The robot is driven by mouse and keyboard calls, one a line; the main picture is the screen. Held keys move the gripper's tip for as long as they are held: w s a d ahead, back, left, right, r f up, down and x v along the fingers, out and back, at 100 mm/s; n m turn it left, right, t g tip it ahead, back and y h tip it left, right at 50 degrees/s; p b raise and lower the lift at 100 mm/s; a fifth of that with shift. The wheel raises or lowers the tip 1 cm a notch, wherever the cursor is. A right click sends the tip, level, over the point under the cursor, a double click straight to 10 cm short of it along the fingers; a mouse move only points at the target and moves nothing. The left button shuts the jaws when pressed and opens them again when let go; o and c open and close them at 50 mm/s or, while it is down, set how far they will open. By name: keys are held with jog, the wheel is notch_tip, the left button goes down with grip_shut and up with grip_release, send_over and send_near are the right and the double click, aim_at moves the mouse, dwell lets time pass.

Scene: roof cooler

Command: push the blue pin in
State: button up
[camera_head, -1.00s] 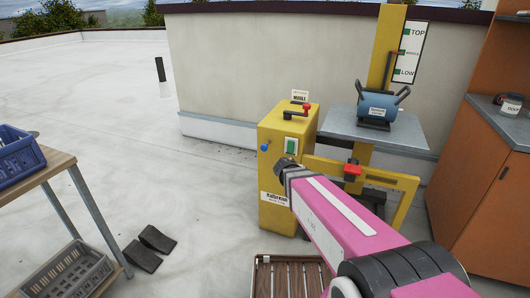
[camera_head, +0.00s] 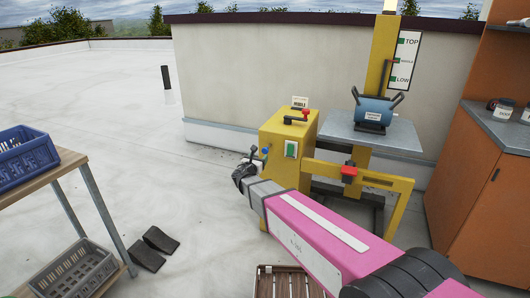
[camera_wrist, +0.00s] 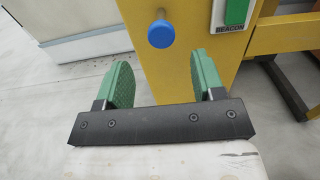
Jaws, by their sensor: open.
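The blue pin (camera_wrist: 161,33) has a round knob-like end and sticks out of the yellow cabinet (camera_wrist: 185,90). In the head view the pin (camera_head: 265,151) shows on the cabinet's left side, close to my gripper (camera_head: 257,158). In the wrist view my gripper (camera_wrist: 162,72) has two green finger pads spread apart with nothing between them. The pin lies beyond the fingertips, roughly centred between them, and looks apart from them.
A green switch (camera_wrist: 236,12) labelled BEACON is right of the pin. A red-handled crank (camera_head: 297,117) tops the cabinet. A lift table (camera_head: 345,132) carries a blue cooler (camera_head: 373,112). A wooden crate (camera_head: 285,282) lies below my arm.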

aim_at(264, 151)
jog(key=x, duration=0.8)
